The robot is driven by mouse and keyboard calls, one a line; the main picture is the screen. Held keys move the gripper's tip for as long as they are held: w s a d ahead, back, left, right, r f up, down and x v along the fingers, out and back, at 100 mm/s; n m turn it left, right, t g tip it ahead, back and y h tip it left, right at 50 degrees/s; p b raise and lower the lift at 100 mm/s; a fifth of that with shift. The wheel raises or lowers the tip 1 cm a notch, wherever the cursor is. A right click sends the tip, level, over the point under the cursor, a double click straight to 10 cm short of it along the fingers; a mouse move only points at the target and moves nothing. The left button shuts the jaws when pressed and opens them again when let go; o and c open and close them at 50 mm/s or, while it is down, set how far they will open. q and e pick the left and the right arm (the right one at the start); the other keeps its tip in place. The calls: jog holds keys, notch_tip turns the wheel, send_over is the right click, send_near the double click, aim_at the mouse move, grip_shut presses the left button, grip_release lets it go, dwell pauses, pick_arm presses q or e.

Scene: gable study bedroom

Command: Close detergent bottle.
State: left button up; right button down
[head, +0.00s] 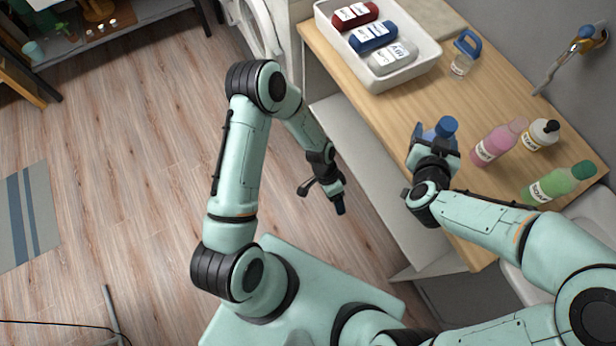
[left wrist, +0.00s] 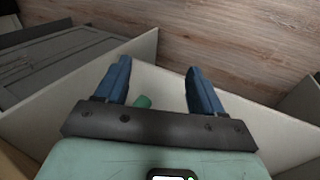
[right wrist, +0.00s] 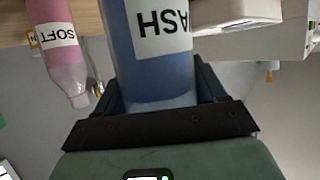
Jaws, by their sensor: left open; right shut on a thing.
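A blue bottle labelled WASH (right wrist: 155,70), which I take as the detergent bottle, is between the fingers of my right gripper (right wrist: 160,98). In the head view my right gripper (head: 434,146) is shut on it at the counter's front edge and hides most of it. A round blue top (head: 447,126) shows beside the gripper; I cannot tell whether it is fully closed. The bottle's top is out of the right wrist view. My left gripper (head: 322,199) is open and empty, in front of and apart from the counter; its spread fingers show in the left wrist view (left wrist: 158,85).
On the wooden counter (head: 400,105) stand a pink bottle (head: 499,143), a white bottle with a black cap (head: 540,134), a green bottle (head: 558,183) and a clear container with a blue handle (head: 461,65). A white tray (head: 404,77) holds labelled rolls. A tap (head: 570,55) is behind.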

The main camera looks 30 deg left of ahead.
pick_arm(q)
jog(key=s+a+f+n+t, duration=0.1)
jog(key=s+a+f+n, duration=0.1)
jog(key=s+n, duration=0.3)
jog(key=s+a+f+n+t, duration=0.1)
jog(key=s+a+n, duration=0.1)
jog(key=s+n, duration=0.3)
jog(key=shift+s+a+f+n+y, duration=0.25)
jog(key=shift+f+n+y, duration=0.15)
jog(key=shift+n, duration=0.4)
jog(key=shift+w, duration=0.1)
